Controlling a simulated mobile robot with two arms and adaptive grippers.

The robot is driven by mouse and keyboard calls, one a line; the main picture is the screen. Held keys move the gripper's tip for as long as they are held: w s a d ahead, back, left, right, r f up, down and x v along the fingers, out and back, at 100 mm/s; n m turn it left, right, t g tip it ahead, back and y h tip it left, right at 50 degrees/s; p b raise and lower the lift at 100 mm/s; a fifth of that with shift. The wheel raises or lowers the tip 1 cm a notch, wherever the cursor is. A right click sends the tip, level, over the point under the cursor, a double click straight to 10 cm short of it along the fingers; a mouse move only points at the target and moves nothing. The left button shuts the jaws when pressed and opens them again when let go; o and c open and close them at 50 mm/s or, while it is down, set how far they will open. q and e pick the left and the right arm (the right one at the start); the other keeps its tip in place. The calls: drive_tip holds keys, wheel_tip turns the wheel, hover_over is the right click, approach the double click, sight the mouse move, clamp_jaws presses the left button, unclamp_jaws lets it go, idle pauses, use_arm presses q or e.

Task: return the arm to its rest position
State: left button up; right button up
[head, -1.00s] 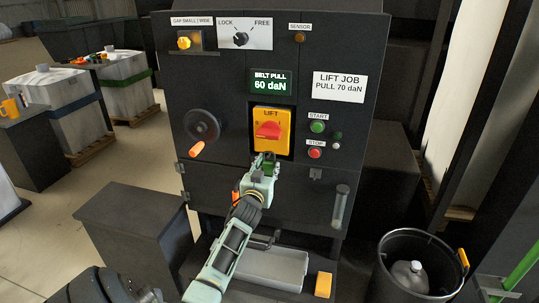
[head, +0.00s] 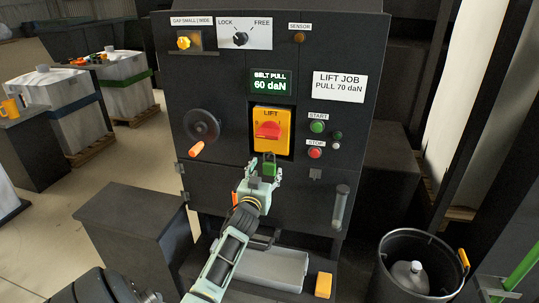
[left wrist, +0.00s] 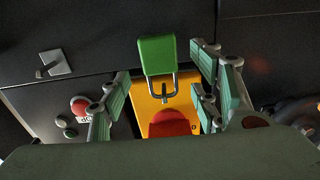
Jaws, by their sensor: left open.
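My left gripper (head: 264,173) is open in front of the black machine (head: 222,90), just below the yellow LIFT plate (head: 285,118) with its red switch (head: 268,130). A green padlock (head: 269,168) hangs at the lower edge of that plate. In the left wrist view the padlock (left wrist: 157,55) shows with its metal shackle at the yellow plate. The spread fingers of the left gripper (left wrist: 162,92) stand on either side, with nothing held between them. My left arm reaches up from the bottom of the head view. My right gripper is not in view.
A crank wheel with an orange handle (head: 197,149) sticks out at the left of the machine. A dark box (head: 130,215) stands at lower left. A black bin (head: 385,275) with a grey jug stands at lower right. A grey tray (head: 270,268) lies below the arm.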

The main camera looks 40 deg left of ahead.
use_arm(q)
drive_tip(key=v, duration=1)
drive_tip(key=s+d+f+m+g+h, duration=0.15)
drive_tip(key=d+f, duration=0.25)
drive_tip(key=f, duration=0.8)
drive_tip(key=d+f+m+g+h, duration=0.1)
drive_tip(key=d+f+g+h, duration=0.3)
drive_tip(key=f, duration=0.8)
drive_tip(key=s+d+f+m+g+h, duration=0.1)
drive_tip(key=s+d+f, duration=0.3)
drive_tip(key=f, duration=0.4)
drive_tip(key=s+d+f+m+g, duration=0.1)
drive_tip(key=s+d+f, duration=0.4)
drive_tip(key=f, duration=0.2)
drive_tip(key=s+d+f+m+g, duration=0.1)
drive_tip(key=s+d+f, duration=0.3)
drive_tip(key=s, duration=0.7)
drive_tip(key=s+d+f+m+g+h, duration=0.1)
drive_tip(key=s+d+f+g, duration=0.2)
drive_tip(key=s+f, duration=0.5)
drive_tip(key=s+d+f+m+g+h, duration=0.1)
drive_tip(key=s+d+f, duration=0.4)
drive_tip(key=s, duration=1)
drive_tip(key=shift+f+m+g, duration=0.45)
drive_tip(key=shift+f+g, duration=0.25)
drive_tip(key=shift+g, duration=0.35)
drive_tip(key=shift+h, duration=0.25)
drive_tip(key=shift+c, duration=0.4)
